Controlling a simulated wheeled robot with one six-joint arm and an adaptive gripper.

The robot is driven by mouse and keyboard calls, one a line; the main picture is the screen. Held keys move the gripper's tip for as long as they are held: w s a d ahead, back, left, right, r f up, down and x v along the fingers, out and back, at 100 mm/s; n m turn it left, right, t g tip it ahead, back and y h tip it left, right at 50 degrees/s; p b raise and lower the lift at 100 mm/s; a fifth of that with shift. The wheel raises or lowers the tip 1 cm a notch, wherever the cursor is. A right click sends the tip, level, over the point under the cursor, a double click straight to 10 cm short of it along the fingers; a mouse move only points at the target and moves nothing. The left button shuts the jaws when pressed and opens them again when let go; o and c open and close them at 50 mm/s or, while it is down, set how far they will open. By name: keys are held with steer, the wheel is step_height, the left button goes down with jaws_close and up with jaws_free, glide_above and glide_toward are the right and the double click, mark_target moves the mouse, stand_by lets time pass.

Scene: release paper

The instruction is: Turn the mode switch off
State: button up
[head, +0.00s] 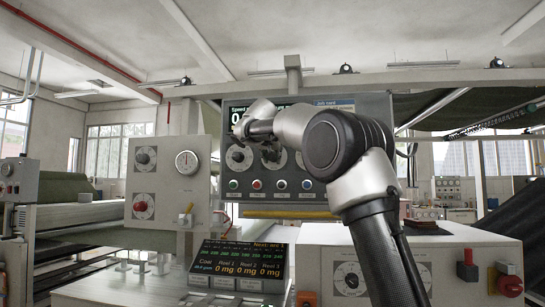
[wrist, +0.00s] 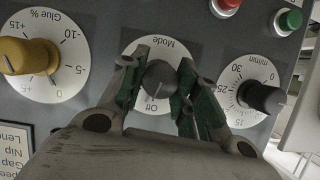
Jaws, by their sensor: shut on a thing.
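The mode switch is a dark round knob (wrist: 159,79) on a white dial (wrist: 151,46) marked "Mode" and "Off", upside down in the wrist view. My gripper (wrist: 158,84) has its green-padded fingers on both sides of the knob, shut on it. A pale mark on the knob points down the picture, toward the side with the "Off" label; its exact setting is hard to tell. In the head view, my gripper (head: 258,138) is at the grey control panel (head: 345,196), and it and the arm hide much of the mode dial.
In the wrist view, a yellow glue knob (wrist: 28,56) is left of the mode dial and a black speed knob (wrist: 262,97) right. Red (wrist: 226,5) and green (wrist: 290,20) buttons are near the top. A display (head: 240,260) stands below the panel in the head view.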

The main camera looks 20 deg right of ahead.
steer(key=shift+n+g+h, duration=0.4)
steer(key=shift+n+h, duration=0.4)
steer(key=shift+n, duration=0.2)
steer(key=o, duration=1)
steer(key=shift+a, duration=0.1)
steer(key=v, duration=1.1)
steer(key=shift+s+a+r, duration=0.15)
steer(key=shift+s+a, duration=0.05)
steer(key=shift+s, duration=0.15)
steer(key=shift+n, duration=0.3)
